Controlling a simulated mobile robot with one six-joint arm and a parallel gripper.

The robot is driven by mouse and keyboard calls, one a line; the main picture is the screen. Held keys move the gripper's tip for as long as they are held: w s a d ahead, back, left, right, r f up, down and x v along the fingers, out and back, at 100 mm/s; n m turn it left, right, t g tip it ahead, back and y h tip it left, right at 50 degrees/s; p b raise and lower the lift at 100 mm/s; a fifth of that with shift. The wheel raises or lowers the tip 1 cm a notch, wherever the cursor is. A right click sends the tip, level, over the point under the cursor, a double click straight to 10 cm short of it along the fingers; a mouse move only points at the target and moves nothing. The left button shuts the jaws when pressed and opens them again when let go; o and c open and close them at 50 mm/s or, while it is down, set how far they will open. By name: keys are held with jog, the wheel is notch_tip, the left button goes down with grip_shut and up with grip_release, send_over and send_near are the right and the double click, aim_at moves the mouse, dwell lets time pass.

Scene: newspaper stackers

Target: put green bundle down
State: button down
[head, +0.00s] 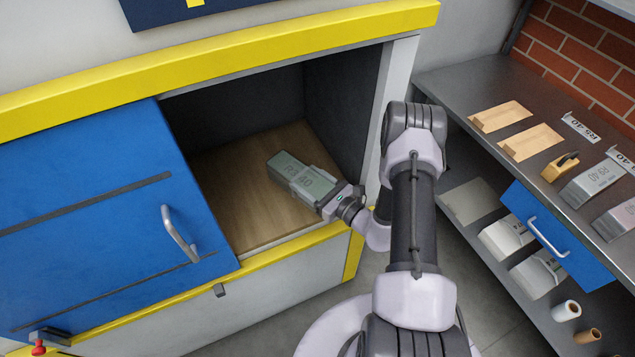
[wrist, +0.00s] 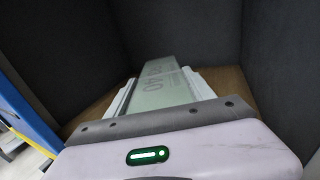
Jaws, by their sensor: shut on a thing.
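The green bundle (head: 290,170), a flat pale green block marked "RS 40", is inside the open compartment of the cabinet. My gripper (head: 311,182) is shut on it, with a finger along each side. In the wrist view the bundle (wrist: 165,82) lies lengthwise between the two fingers of my gripper (wrist: 165,92). The compartment has a wooden floor (head: 225,205) and dark walls. The bundle is over this floor, but I cannot tell whether it touches it. The bundle's near end is hidden by my gripper.
A blue sliding door (head: 100,215) with a handle covers the compartment's left side. Yellow trim (head: 290,240) edges the opening. At right, a grey shelf (head: 480,80) holds brown envelopes (head: 530,140), a stamp (head: 560,167) and other bundles (head: 595,183). Bare floor shows left of the bundle.

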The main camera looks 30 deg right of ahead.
jog(key=w+a+f+b, duration=0.1)
jog(key=w+a, duration=0.1)
jog(key=a, duration=0.1)
jog(key=w+a+f+b, duration=0.1)
jog(key=w+a+f, duration=0.1)
jog(key=w+a+f+b, duration=0.1)
jog(key=w+a+b, duration=0.1)
jog(key=a, duration=0.1)
jog(key=shift+w+a+f, duration=0.1)
jog(key=shift+a+f, duration=0.25)
jog(key=shift+r, duration=0.2)
jog(key=shift+c, duration=1.8)
grip_release()
jog(key=shift+f, duration=0.15)
